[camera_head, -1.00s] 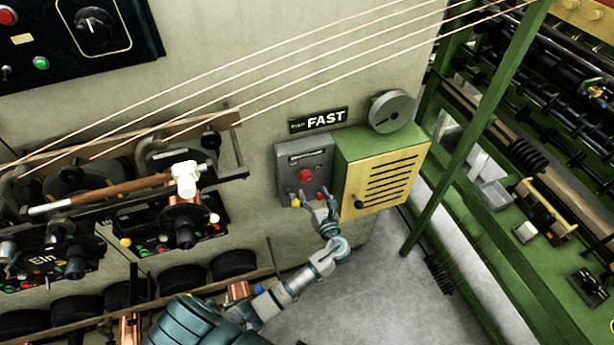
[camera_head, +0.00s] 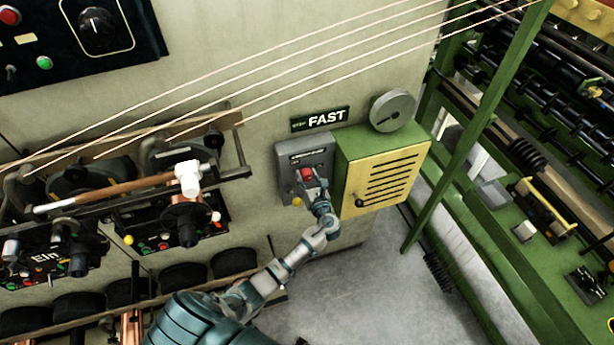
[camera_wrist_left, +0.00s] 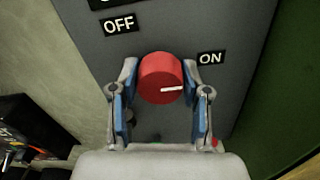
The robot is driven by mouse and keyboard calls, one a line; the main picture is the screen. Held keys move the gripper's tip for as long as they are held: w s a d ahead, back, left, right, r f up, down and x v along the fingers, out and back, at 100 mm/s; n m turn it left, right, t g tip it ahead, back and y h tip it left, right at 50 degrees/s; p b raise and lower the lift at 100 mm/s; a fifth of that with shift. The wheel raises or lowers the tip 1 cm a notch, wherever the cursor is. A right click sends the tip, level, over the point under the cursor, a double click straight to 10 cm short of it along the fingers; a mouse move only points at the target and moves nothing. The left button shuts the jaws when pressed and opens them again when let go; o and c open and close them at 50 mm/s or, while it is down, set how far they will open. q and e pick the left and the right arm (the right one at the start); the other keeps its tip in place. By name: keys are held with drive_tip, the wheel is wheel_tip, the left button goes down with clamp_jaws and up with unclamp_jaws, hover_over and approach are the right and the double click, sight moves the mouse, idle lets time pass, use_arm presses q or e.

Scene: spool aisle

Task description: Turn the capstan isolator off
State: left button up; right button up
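The capstan isolator is a red round knob (camera_head: 305,174) on a grey box (camera_head: 291,163) on the wall. In the left wrist view, the red knob (camera_wrist_left: 160,78) sits between an OFF label (camera_wrist_left: 119,25) at upper left and an ON label (camera_wrist_left: 211,58) at right. Its white pointer mark points right, on the ON side. My left gripper (camera_head: 313,179) is at the box front. In the wrist view the left gripper's (camera_wrist_left: 160,72) fingertips stand on both sides of the knob and appear to touch it. My right gripper is not in view.
A green and yellow slotted cabinet (camera_head: 385,180) adjoins the box at right. A grey disc (camera_head: 393,110) and a FAST sign (camera_head: 320,119) are above. Wires (camera_head: 330,70) cross in front of the wall. A green frame post (camera_head: 475,130) stands at right. Spool machinery (camera_head: 180,215) is at left.

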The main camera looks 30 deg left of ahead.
use_arm(q)
drive_tip(key=shift+c, duration=0.2)
drive_tip(key=shift+n, duration=0.6)
drive_tip(key=n+b, duration=0.1)
drive_tip(key=n, duration=0.2)
drive_tip(key=shift+f, duration=0.15)
drive_tip(key=n+b, duration=0.2)
drive_tip(key=n, duration=0.2)
drive_tip(key=shift+f+n, duration=0.1)
drive_tip(key=shift+n, duration=0.3)
drive_tip(key=n+b, duration=0.3)
drive_tip(key=n, duration=0.1)
drive_tip(key=shift+n+b, duration=1.8)
drive_tip(key=shift+n, duration=0.6)
